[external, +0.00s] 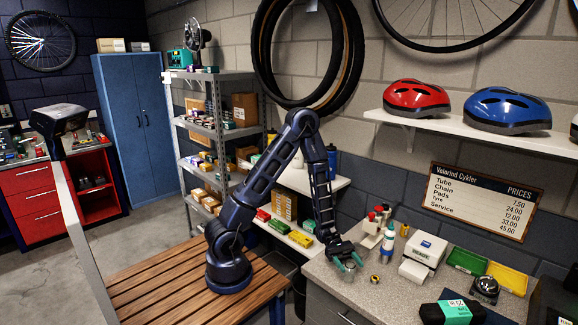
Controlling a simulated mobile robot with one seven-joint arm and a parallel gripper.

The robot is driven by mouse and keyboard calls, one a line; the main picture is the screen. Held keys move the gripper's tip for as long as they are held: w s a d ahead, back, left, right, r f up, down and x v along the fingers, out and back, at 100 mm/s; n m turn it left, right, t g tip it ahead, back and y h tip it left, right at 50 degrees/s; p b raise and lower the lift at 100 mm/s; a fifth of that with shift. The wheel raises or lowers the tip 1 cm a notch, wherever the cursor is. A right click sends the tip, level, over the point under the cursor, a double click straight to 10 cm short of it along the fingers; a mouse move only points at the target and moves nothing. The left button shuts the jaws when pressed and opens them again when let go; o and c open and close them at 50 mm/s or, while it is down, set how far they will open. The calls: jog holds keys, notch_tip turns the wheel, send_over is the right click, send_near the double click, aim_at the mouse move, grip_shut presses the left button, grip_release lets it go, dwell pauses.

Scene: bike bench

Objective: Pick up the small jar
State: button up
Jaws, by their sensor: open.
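My gripper (349,263) is low over the left part of the grey workbench (345,292), its teal fingertips apart and nothing visible between them. A small dark and yellow round item (375,279) lies on the bench just right of and nearer than the fingertips; it may be the small jar, but it is too small to be sure. Another small yellowish container (404,230) stands at the back of the bench, near the wall. I cannot tell which of the two is the jar. Whether the fingertips touch the bench is unclear.
The front left bench is clear.

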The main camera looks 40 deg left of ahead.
jog(key=shift+s+d, duration=0.15)
jog(key=shift+d, duration=0.1)
jog(key=c, duration=1.1)
jog(key=shift+o, duration=0.2)
jog(key=shift+r, duration=0.15)
